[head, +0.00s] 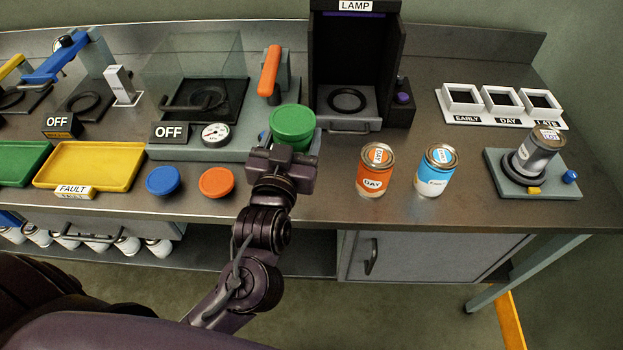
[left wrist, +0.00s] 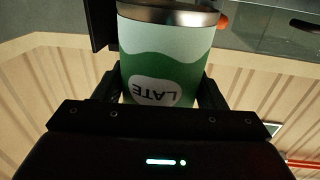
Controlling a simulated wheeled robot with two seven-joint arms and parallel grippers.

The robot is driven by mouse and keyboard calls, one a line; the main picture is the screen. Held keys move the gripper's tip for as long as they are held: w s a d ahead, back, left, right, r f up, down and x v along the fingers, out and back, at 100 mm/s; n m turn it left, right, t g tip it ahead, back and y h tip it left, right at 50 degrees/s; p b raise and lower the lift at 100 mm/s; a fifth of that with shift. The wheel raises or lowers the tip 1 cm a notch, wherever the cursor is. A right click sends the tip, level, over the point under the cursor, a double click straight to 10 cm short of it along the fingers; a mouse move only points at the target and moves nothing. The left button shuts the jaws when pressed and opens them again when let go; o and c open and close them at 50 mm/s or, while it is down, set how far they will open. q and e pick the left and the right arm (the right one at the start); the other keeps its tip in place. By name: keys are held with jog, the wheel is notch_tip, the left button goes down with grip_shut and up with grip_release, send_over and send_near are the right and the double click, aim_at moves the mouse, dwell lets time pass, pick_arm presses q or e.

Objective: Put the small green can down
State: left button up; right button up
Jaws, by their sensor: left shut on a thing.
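My left gripper (head: 282,168) is shut on the small green can (head: 293,125), seen from above with its green top up. In the left wrist view the can (left wrist: 165,60) sits between the two fingers. It has a green and white label reading LATE, upside down in that picture, and a bare metal rim. In the head view the gripper hides the can's lower part. The can is in front of the lamp booth's left side. I cannot tell whether its base touches anything. My right gripper is not in view.
An orange DAY can (head: 373,172) and a blue can (head: 436,171) stand to the right. Behind is the black lamp booth (head: 390,60). A white rack (head: 483,122) marked EARLY, DAY, LATE is at right. Blue (head: 163,181) and orange (head: 216,183) lids lie left.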

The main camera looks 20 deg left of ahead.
aim_at(306, 109)
pick_arm(q)
jog(key=w+r, duration=0.1)
jog(key=r, duration=0.1)
jog(key=w+d+r, duration=0.1)
jog(key=r, duration=0.1)
jog(key=w+r, duration=0.1)
jog(key=r, duration=0.1)
jog(key=shift+w+d, duration=0.1)
jog(key=shift+d, duration=0.15)
jog(key=shift+w+d+r+h, duration=0.2)
jog(key=shift+r, duration=0.4)
jog(key=shift+w+d+r+h, duration=0.15)
jog(key=shift+d+r+h, duration=0.05)
jog(key=shift+r, duration=0.35)
jog(key=shift+d+f, duration=0.15)
jog(key=shift+f, duration=0.15)
notch_tip(306, 109, down, 18)
jog(key=shift+w+f+p, duration=0.1)
jog(key=shift+f+p, duration=0.15)
jog(key=shift+p, duration=0.5)
jog(key=shift+f, duration=0.25)
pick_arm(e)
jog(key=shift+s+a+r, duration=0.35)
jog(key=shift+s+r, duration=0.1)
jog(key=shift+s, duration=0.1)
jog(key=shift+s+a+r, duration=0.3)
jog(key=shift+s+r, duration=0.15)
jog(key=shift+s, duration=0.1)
